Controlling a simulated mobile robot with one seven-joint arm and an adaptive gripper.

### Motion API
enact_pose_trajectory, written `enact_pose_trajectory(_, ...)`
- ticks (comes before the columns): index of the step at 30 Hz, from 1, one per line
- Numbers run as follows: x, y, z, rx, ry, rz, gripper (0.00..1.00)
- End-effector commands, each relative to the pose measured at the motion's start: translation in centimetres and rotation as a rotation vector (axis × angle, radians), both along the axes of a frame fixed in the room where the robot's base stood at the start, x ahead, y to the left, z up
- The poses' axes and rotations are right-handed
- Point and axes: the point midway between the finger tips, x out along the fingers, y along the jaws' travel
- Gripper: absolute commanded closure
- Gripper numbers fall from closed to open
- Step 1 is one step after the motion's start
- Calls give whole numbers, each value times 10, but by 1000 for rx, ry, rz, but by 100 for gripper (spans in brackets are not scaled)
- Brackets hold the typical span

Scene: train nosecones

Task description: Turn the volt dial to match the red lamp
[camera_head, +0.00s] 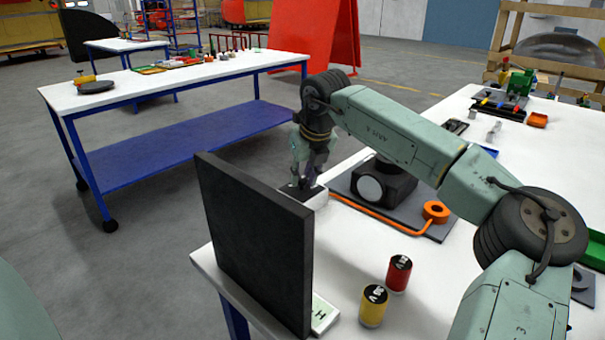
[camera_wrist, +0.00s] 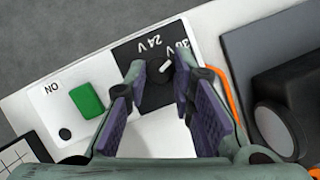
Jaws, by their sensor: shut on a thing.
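The volt dial (camera_wrist: 166,67) shows in the wrist view as a dark knob with a white pointer, on a black plate (camera_wrist: 156,94) marked "24V" and a second, partly hidden volt label. My gripper (camera_wrist: 160,76) is shut on the dial, with a purple-padded finger on either side of it. In the head view my gripper (camera_head: 305,180) points down at the white control box (camera_head: 318,199), and the dial is hidden there. A red cylinder (camera_head: 399,273) with a black label stands on the near table; I cannot read its label clearly.
A tall black panel (camera_head: 255,245) stands at the table's left edge. A yellow cylinder (camera_head: 373,305) stands beside the red one. A black round-faced unit (camera_head: 384,182) and orange cable (camera_head: 375,214) lie right of my gripper. The box has a green switch (camera_wrist: 88,101) marked "ON".

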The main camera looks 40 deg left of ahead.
Motion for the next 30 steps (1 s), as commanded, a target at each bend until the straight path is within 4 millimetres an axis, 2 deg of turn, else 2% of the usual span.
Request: enact_pose_trajectory(30,8,1,1,2,1,942,100)
